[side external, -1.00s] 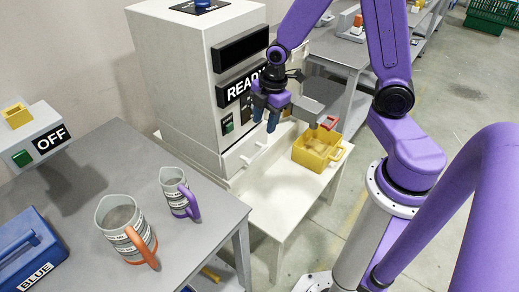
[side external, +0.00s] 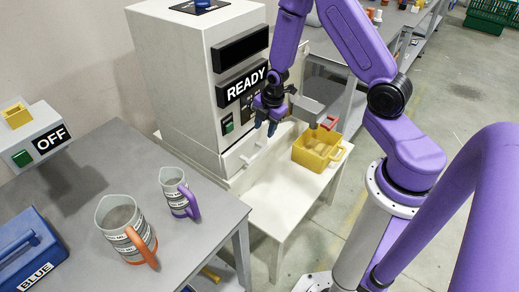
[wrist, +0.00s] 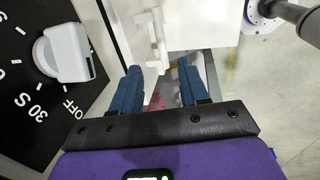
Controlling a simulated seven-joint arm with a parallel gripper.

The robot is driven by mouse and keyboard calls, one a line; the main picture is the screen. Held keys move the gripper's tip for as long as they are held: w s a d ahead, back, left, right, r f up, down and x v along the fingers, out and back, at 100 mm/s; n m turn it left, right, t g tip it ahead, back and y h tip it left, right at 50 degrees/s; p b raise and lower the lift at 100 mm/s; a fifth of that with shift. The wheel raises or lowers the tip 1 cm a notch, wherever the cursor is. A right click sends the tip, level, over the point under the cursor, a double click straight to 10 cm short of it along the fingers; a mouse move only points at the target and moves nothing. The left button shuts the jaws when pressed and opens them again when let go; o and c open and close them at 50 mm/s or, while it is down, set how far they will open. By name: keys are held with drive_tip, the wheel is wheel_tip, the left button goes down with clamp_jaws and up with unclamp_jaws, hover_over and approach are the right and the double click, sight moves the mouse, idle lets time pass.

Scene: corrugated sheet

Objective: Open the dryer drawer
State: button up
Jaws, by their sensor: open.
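The dryer is the tall cream machine (side external: 170,75) with a lit READY sign (side external: 247,84). Its drawer front (side external: 236,156) is low on the machine and looks closed. The drawer has a white bar handle (side external: 252,160), which the wrist view also shows as a pale handle (wrist: 154,42) just beyond my fingertips. My gripper (side external: 266,128) is open and empty, pointing down in front of the dryer and above the handle. In the wrist view its two blue fingers (wrist: 161,80) are apart, with the handle not between them.
A yellow bin (side external: 316,150) stands on the white table (side external: 277,205) right of the drawer. A black panel with a white dial (wrist: 64,50) is close at left in the wrist view. A grey table (side external: 90,190) holds a purple-handled jug (side external: 175,190) and an orange-handled jug (side external: 118,225).

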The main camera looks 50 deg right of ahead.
sight(259, 152)
drive_tip(key=f, duration=0.4)
drive_tip(key=w+f, duration=0.1)
drive_tip(key=f, duration=0.3)
drive_tip(key=w+f, duration=0.1)
drive_tip(key=f, duration=0.2)
drive_tip(key=shift+w+f, duration=0.15)
drive_tip(key=shift+f, duration=0.25)
clamp_jaws()
